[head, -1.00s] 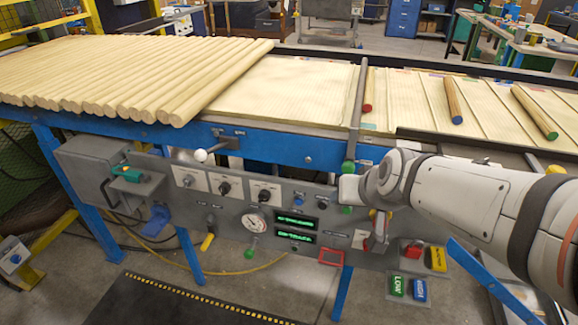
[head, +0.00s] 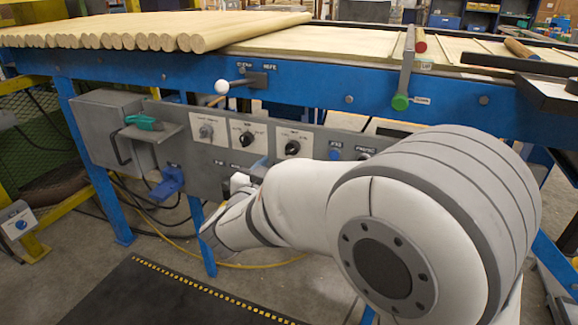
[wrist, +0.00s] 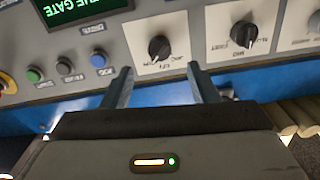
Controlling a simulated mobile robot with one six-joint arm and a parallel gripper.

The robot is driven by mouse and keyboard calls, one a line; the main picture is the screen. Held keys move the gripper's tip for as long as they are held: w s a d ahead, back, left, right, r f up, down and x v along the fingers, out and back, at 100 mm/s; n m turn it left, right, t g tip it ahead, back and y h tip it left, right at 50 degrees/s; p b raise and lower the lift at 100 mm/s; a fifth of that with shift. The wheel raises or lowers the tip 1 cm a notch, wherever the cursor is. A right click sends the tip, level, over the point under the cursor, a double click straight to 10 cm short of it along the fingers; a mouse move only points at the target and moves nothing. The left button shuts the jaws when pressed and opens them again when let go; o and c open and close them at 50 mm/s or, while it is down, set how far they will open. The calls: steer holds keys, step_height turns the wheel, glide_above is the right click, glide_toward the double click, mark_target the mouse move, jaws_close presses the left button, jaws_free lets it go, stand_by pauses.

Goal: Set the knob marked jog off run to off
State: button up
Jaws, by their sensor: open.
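In the wrist view the panel appears upside down. A black knob (wrist: 160,47) sits on a white plate with small labels that look like jog, off and run, though they are hard to read. I take it to be the right-hand one of three knobs in the head view (head: 292,147). I cannot tell which label its pointer faces. My gripper (wrist: 158,70) is open and empty. Its two fingers point toward the panel, with the knob seen beyond and between their tips, apart from them. In the head view my arm mostly hides the gripper.
A second black knob (wrist: 243,33) with slow, mid and fast style labels is beside it, then a grey knob (head: 206,131). A blue button (wrist: 99,59) and a green button (wrist: 34,74) are on the other side. A white-balled lever (head: 222,87) sticks out above the panel.

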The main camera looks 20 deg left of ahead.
mark_target(289, 152)
steer(key=w, duration=0.2)
steer(key=w+b, duration=0.1)
steer(key=w, duration=0.1)
steer(key=w+b, duration=0.1)
steer(key=w, duration=0.1)
steer(key=shift+w+d, duration=0.1)
steer(key=shift+d, duration=0.2)
steer(key=shift+w, duration=0.6)
steer(key=c, duration=1)
steer(key=shift+r, duration=0.1)
